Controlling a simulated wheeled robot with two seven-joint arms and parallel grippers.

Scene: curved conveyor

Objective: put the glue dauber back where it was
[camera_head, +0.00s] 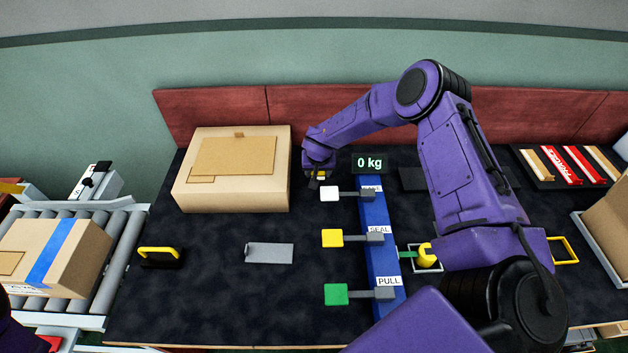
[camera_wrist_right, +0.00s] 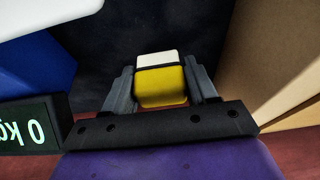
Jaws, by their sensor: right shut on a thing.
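The glue dauber (camera_wrist_right: 161,84), a yellow block with a cream-white end, is between the two fingers of my right gripper (camera_wrist_right: 162,88) in the right wrist view. The gripper is shut on it. In the head view my right gripper (camera_head: 317,182) points down between the large cardboard box and the blue lever rail, near the back of the table. Only a small yellow patch of the dauber shows there. I cannot tell whether the dauber touches the table. My left gripper is not in view.
The large cardboard box (camera_head: 192,199) stands close left of the gripper. Right of it are the blue rail (camera_head: 379,215) with white, yellow and green paddles and the 0 kg display (camera_head: 369,163). A grey plate (camera_head: 269,253) and a yellow-handled black tool (camera_head: 160,257) lie forward left.

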